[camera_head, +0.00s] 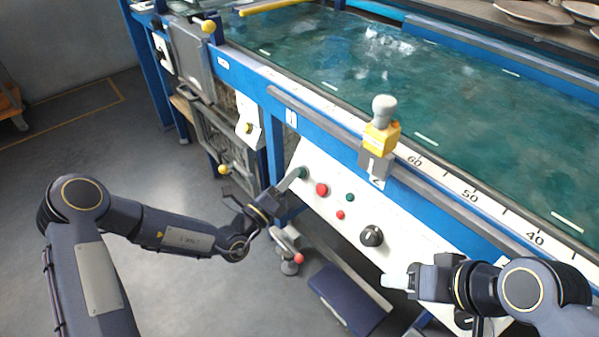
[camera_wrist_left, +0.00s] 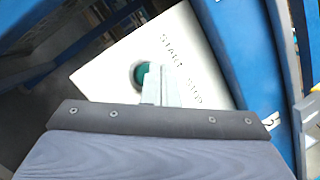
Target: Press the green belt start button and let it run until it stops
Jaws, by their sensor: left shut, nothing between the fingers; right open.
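The green start button (camera_head: 303,172) sits at the upper left end of the sloped white control panel (camera_head: 325,205). My left gripper (camera_head: 298,175) is shut and empty, its fingertips at the green button. In the left wrist view the green button (camera_wrist_left: 139,74) shows beside the "START" lettering, partly hidden by the fingertips of the left gripper (camera_wrist_left: 152,68). Whether they touch it or press it in I cannot tell. The green belt (camera_head: 400,90) lies behind the panel. My right gripper (camera_head: 393,281) is open and empty near the panel's lower right part.
The panel also carries a red button (camera_head: 321,189), smaller green and red buttons, and a black knob (camera_head: 371,236). A yellow box with a grey knob (camera_head: 382,125) stands on the rail above. Plates (camera_head: 535,12) lie at the back right.

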